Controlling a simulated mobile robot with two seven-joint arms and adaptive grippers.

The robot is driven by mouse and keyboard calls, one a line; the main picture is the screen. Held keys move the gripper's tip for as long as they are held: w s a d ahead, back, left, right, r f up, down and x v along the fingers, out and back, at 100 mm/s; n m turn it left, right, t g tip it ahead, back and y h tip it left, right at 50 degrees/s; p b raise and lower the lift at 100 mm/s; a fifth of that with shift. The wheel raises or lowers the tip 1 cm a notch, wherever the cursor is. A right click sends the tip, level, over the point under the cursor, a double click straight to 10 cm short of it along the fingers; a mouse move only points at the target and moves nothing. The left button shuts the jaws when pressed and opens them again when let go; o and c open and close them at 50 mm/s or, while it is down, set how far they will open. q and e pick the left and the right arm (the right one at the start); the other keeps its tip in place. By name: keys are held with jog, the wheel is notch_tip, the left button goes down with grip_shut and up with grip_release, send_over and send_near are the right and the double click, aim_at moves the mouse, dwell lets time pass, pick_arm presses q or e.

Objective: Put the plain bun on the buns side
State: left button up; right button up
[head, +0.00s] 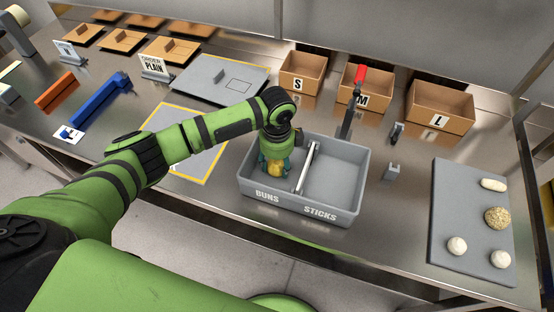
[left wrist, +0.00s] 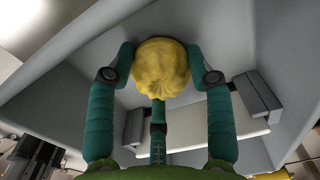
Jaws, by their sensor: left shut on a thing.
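A yellow lumpy bun (head: 275,170) is held in my left gripper (head: 274,163), which points down into the left, BUNS-marked compartment of the grey divided tray (head: 345,205). In the left wrist view the bun (left wrist: 162,68) sits between the teal fingers, with the tray's grey walls around it. From the head view I cannot tell whether the bun touches the tray floor. A light divider (head: 306,168) separates this compartment from the right one, marked STICKS, which looks empty. My right gripper is not in view.
A grey board (head: 470,225) at the right holds a long pale piece, a seeded bun and two pale balls. Cardboard boxes marked S (head: 301,85), M (head: 358,100) and L (head: 438,120) stand behind the tray. A red-topped black tool (head: 347,122) rises behind the tray's back edge.

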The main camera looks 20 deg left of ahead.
pick_arm(q)
jog(key=shift+f, duration=0.15)
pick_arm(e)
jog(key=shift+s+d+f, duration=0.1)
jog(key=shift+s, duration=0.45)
pick_arm(q)
jog(key=o, duration=1.2)
jog(key=shift+r, duration=0.55)
notch_tip(320, 180, up, 11)
jog(key=b, duration=0.2)
jog(key=shift+b, duration=0.4)
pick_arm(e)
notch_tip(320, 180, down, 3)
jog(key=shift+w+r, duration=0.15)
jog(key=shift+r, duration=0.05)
pick_arm(q)
jog(key=shift+r, duration=0.1)
